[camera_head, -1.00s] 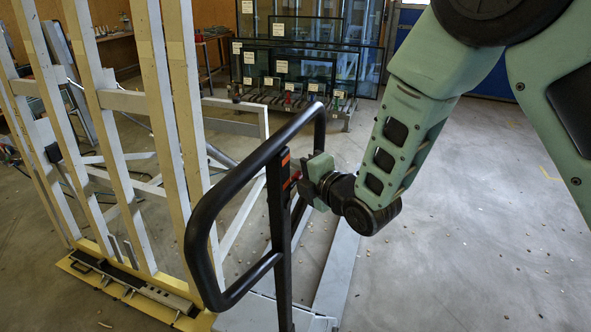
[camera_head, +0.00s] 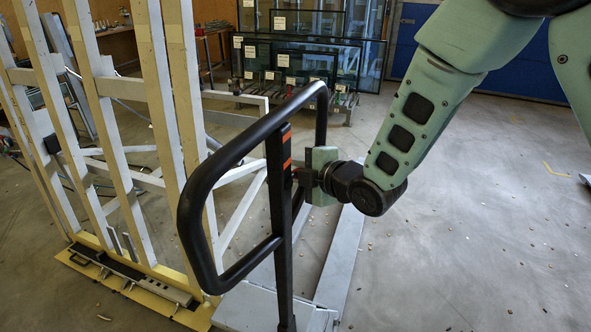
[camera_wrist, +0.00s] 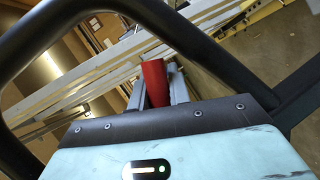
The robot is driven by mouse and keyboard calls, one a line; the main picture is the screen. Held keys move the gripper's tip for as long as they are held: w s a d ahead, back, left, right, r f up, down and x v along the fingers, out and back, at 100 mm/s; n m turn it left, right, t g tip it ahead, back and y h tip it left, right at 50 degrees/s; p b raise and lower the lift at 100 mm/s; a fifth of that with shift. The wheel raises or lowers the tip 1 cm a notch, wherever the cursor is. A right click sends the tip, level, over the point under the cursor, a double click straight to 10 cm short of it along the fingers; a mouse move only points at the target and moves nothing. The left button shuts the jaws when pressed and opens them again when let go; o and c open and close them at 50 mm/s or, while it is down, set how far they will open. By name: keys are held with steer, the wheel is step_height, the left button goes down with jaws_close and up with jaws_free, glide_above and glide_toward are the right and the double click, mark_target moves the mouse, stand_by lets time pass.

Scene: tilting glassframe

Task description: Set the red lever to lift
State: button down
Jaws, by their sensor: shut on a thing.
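The red lever (camera_wrist: 154,83) shows in the wrist view between the two grey fingers of my gripper (camera_wrist: 158,92), which is shut on it. In the head view my gripper (camera_head: 303,178) is at the upright post (camera_head: 281,220) of the black handle. Orange-red marks (camera_head: 287,148) show on the post just above the gripper. The lever itself is mostly hidden by the gripper in the head view, and I cannot read its setting. The black handle loop (camera_head: 193,225) arches around the post, and in the wrist view its bars pass on both sides of my gripper.
The pale slatted glass frame (camera_head: 181,120) stands on the left, with a yellow base edge (camera_head: 140,295). Racks of glass panes (camera_head: 300,60) stand at the back. The grey floor (camera_head: 470,240) at the right is mostly clear.

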steer(key=shift+s+f, duration=0.1)
steer(key=shift+f, duration=0.05)
steer(key=c, duration=1.3)
jaws_free()
steer(key=b+v, duration=1.5)
steer(key=v, duration=0.2)
steer(key=shift+d, duration=0.2)
